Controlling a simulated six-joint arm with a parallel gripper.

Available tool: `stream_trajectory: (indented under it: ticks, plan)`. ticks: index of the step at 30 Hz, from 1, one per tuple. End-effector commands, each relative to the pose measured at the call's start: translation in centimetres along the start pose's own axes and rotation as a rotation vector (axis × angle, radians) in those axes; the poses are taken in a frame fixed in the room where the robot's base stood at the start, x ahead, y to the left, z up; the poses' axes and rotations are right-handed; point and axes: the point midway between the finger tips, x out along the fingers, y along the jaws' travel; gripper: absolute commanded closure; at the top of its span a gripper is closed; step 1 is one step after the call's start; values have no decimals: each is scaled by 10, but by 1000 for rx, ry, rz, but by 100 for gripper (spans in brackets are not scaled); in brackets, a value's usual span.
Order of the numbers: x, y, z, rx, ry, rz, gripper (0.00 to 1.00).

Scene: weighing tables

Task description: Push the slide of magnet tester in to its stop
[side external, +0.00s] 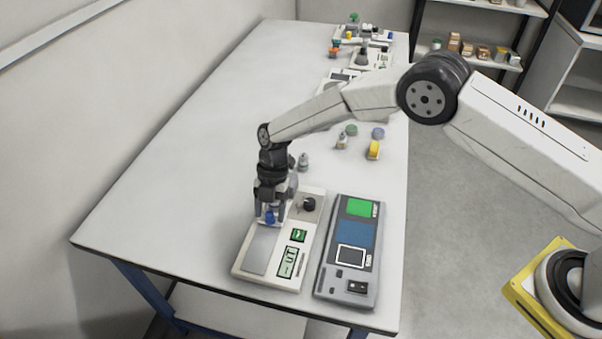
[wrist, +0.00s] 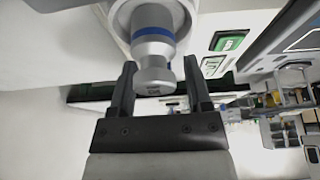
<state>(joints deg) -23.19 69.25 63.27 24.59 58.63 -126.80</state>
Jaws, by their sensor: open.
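A white instrument (side external: 242,272) with a grey plate, a black knob and green-framed labels stands near the front of the table. A darker grey instrument (side external: 326,287) with a green screen stands just right of it. Neither name can be read, so I cannot tell for sure which is the magnet tester. My gripper (side external: 271,212) points down over the white instrument, its jaws open. In the wrist view, a silver knob with a blue ring (wrist: 153,50) lies between the open fingers of my gripper (wrist: 160,70). Contact with either finger is unclear. The slide cannot be clearly made out.
A small grey weight-like piece (side external: 303,162) stands behind the white instrument. Small jars and a yellow item (side external: 373,150) stand farther back at the right edge. More instruments crowd the far end. The left side of the table (side external: 170,190) is clear.

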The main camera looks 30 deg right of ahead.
Motion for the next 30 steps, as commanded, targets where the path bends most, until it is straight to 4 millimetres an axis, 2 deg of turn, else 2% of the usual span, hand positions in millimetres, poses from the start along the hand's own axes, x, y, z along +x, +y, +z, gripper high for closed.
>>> stream_trajectory:
  ticks: [18, 30]
  plan:
    - [-68, 0, 1, 1, -2, 3, 37]
    - [-75, 0, 1, 1, -1, 2, 37]
